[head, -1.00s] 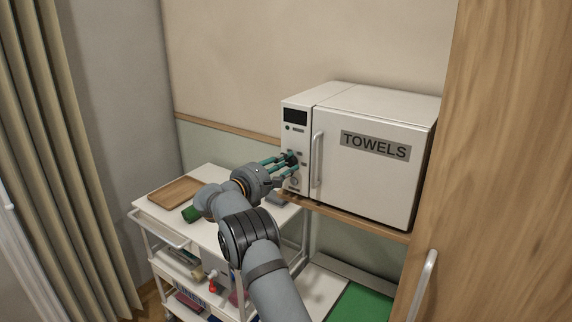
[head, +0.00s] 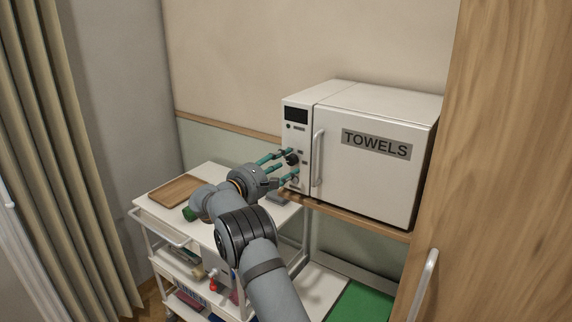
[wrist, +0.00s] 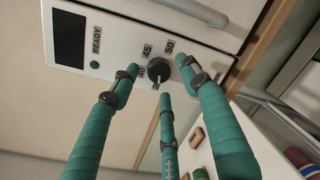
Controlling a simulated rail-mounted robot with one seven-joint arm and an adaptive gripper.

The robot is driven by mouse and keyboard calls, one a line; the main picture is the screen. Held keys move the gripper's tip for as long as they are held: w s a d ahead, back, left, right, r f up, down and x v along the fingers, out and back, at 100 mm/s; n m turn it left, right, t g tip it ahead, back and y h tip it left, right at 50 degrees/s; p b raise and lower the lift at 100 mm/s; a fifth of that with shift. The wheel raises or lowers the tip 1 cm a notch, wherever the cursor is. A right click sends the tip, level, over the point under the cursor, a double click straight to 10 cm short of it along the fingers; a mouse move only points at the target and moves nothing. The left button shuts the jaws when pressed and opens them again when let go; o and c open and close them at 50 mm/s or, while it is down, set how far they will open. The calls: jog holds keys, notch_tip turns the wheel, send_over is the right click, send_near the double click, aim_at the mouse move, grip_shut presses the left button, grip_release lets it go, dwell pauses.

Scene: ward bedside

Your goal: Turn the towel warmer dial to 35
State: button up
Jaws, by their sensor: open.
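The towel warmer (head: 365,180) is a white box on a wooden shelf. Its dark dial (head: 292,158) is on the narrow control panel left of the door. In the wrist view the black dial (wrist: 186,73) has the marks 50, 45 and 40 beside it; its pointer setting is not clearly readable. My gripper (head: 284,165) is at the panel with its teal fingers spread open around the dial. In the wrist view the gripper (wrist: 163,83) has one finger left of the dial, one below and one overlapping its right side. Contact cannot be told.
A door handle (head: 318,160) stands out just right of the dial. A white trolley (head: 150,212) with a wooden tray (head: 177,188) is below left. A wooden cabinet door (head: 510,150) bounds the right.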

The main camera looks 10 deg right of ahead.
jog(key=v, duration=1)
jog(key=shift+s+a, duration=0.2)
jog(key=shift+s, duration=0.1)
jog(key=x, duration=1.2)
jog(key=shift+w, duration=0.15)
jog(key=shift+a, duration=0.15)
